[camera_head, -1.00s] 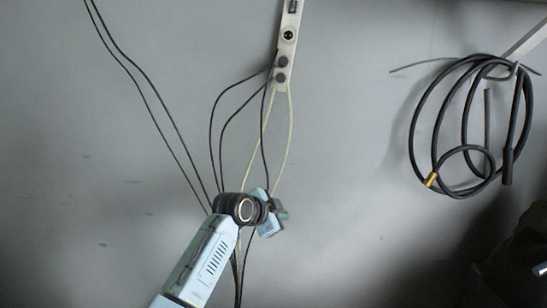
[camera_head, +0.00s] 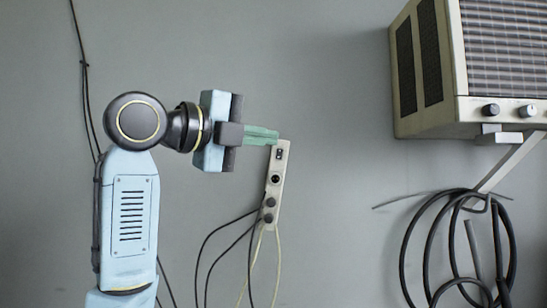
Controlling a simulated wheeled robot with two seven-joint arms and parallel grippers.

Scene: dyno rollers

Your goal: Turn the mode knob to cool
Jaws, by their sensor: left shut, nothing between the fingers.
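A beige heater-like unit (camera_head: 425,70) with a louvred front hangs on the wall at the upper right. My right gripper is not in view.
The pale power strip (camera_head: 275,188) hangs on the wall with several cables below it. A bracket (camera_head: 508,165) under the unit holds a coiled black hose (camera_head: 408,245). The wall between the strip and the unit is clear.

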